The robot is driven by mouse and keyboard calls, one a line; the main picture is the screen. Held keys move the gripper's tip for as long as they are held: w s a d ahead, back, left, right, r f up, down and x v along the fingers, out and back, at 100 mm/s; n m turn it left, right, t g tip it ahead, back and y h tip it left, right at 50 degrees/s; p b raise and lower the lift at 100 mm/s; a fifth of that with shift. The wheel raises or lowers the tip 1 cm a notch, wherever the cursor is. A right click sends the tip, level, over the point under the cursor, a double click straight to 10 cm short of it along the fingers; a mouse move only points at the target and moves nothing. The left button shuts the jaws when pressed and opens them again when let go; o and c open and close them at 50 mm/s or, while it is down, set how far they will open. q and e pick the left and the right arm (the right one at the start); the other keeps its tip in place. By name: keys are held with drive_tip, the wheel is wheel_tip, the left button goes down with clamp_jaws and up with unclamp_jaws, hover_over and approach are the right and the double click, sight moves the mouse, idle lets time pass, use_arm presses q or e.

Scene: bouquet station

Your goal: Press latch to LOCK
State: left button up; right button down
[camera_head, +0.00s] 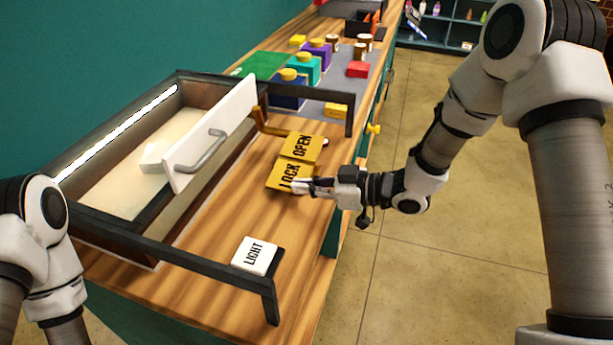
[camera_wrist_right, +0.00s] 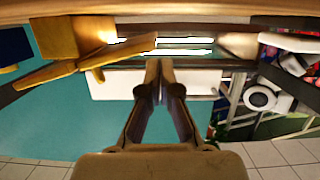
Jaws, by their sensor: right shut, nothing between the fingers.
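The yellow latch has a LOCK plate (camera_head: 288,175) and an OPEN plate (camera_head: 302,148), both with black lettering, on the wooden counter in the head view. My right gripper (camera_head: 300,187) is shut and empty, its tips at the near right edge of the LOCK plate. I cannot tell whether they touch it. In the right wrist view the closed fingertips (camera_wrist_right: 160,70) point at a white panel, with a yellow bar (camera_wrist_right: 60,74) at upper left. My left arm shows at the left edge, but its gripper is out of view.
A lit glass-sided case (camera_head: 115,165) with a raised white door (camera_head: 213,135) stands left of the latch. A white LIGHT switch (camera_head: 255,256) sits nearer. Dark rails (camera_head: 170,255) cross the counter. Coloured boxes (camera_head: 305,68) stand behind. The floor at right is clear.

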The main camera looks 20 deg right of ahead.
use_arm(q)
drive_tip(key=shift+f, duration=0.3)
use_arm(e)
drive_tip(key=shift+s+f, duration=0.1)
drive_tip(key=shift+f, duration=0.5)
drive_tip(key=shift+s+a+f, duration=0.1)
drive_tip(key=shift+f, duration=0.05)
use_arm(q)
drive_tip(key=shift+s, duration=0.1)
